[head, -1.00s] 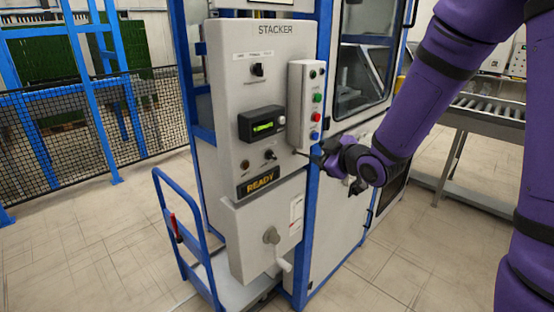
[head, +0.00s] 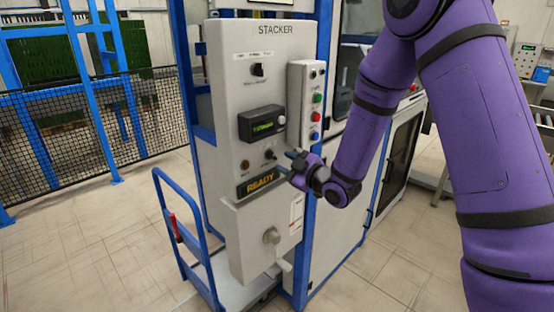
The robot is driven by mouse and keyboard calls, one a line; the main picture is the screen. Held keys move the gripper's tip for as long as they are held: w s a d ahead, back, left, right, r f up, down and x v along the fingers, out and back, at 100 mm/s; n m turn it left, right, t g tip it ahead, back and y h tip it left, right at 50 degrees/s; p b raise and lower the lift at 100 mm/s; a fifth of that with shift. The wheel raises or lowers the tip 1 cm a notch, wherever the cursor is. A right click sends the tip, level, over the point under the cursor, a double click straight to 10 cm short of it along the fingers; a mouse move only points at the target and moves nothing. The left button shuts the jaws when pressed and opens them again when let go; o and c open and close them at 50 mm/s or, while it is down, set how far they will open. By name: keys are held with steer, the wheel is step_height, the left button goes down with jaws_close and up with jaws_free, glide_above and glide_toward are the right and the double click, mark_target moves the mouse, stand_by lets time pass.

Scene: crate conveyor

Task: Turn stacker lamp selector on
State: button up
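The grey stacker panel (head: 225,100) stands upright left of centre, headed "STACKER". A small black knob (head: 269,154) sits low on it, right of a dark brownish round lamp or button (head: 245,164). A larger black selector (head: 257,69) is near the top under several small labels; I cannot read which control is the lamp selector. My gripper (head: 284,164) is just right of and slightly below the small knob, close to the panel face. I cannot tell if it touches the knob. Its fingers are small and partly merged with the wrist, so their opening is unclear.
A green-lit display (head: 262,124) and a yellow "READY" sign (head: 258,183) are above and below the small knob. A button box (head: 306,104) juts out at right. A blue-railed trolley (head: 178,237) stands at lower left. Floor is clear at front left.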

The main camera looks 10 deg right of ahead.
mark_target(275, 157)
steer(key=shift+x, duration=2)
jaws_close()
